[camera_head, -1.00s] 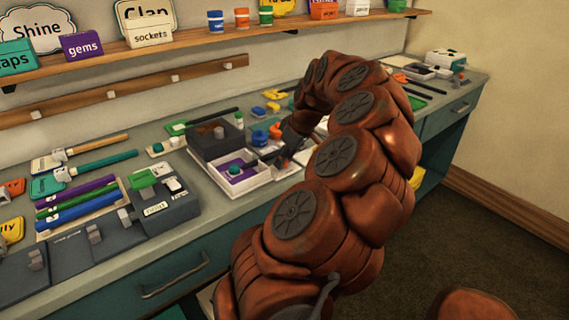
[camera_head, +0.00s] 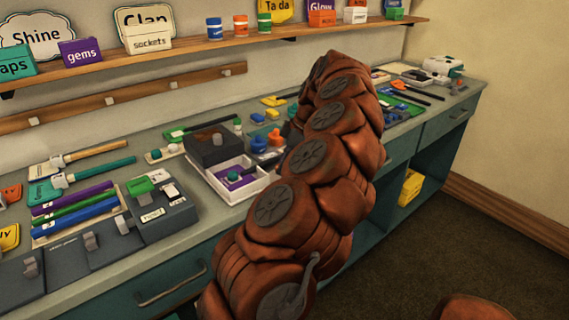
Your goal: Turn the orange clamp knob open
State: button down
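An orange knob (camera_head: 275,137) stands on the counter just left of my arm, beside a blue knob (camera_head: 259,141). I cannot tell for certain that the orange one is the clamp knob, or how far it is turned. My rust-coloured arm reaches up over the counter edge and covers the counter to the right of the knobs. My gripper is hidden behind the arm, so its fingers and anything between them do not show.
A white tray (camera_head: 218,184) with a purple insert and a dark box (camera_head: 206,153) stand left of the knobs. A grey switch box (camera_head: 162,216) is nearer the front left. A shelf (camera_head: 200,50) runs along the wall.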

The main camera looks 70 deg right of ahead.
jog(key=shift+w, duration=0.1)
jog(key=c, duration=0.8)
grip_release()
jog(key=shift+o, duration=0.2)
jog(key=shift+r, duration=0.1)
jog(key=v, duration=0.6)
jog(key=shift+s+d+r, duration=0.15)
jog(key=shift+s+r, duration=0.15)
jog(key=shift+v, duration=2.2)
jog(key=shift+s+r, duration=0.1)
jog(key=shift+r, duration=0.25)
